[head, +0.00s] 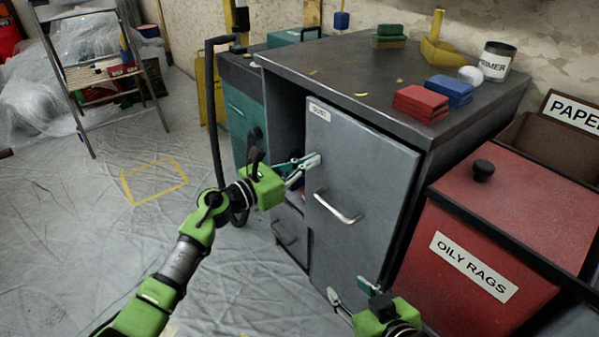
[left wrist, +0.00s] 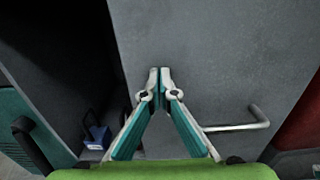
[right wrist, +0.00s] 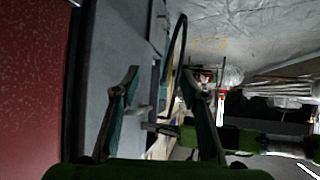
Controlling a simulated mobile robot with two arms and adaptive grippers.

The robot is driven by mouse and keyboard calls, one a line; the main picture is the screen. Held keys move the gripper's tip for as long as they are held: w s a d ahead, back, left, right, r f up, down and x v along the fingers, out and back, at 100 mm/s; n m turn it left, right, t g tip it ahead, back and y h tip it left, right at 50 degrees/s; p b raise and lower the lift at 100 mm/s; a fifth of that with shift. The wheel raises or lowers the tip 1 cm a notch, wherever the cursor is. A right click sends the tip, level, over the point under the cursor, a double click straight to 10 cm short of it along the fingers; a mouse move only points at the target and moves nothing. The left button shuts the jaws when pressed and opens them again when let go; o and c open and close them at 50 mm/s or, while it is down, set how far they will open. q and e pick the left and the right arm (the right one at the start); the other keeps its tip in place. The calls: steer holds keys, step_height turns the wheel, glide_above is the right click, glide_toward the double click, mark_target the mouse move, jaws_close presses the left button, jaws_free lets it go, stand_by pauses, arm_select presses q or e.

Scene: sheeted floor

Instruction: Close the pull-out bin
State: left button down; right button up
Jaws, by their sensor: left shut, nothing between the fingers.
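The pull-out bin's tall grey front (head: 365,185) is in the grey cabinet (head: 350,70), with a small label at its top and a bar handle (head: 338,207). It stands slightly proud of the cabinet, with a dark gap along its top and right edges. The handle also shows in the left wrist view (left wrist: 240,122). My left gripper (head: 316,161) is shut and empty, its tips at the front panel above and left of the handle. Whether they touch is unclear. My right gripper (head: 345,302) is open and empty, low near the front's lower right; its fingers show in the right wrist view (right wrist: 158,75).
A red oily rags bin (head: 475,240) stands close on the right. A dark open compartment (head: 285,115) lies left of the front, above a lower drawer (head: 288,240). Sponges, blocks and a primer can (head: 496,62) sit on the cabinet.

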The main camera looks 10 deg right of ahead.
arm_select(q)
steer(key=shift+b+x, duration=0.55)
steer(key=shift+x, duration=0.65)
arm_select(e)
steer(key=w+a+r+t+y, duration=0.1)
steer(key=w+a+r+t, duration=0.1)
steer(key=w+r+t, duration=0.2)
step_height(320, 180, up, 3)
steer(key=shift+a+r, duration=0.15)
arm_select(q)
steer(key=shift+r, duration=0.2)
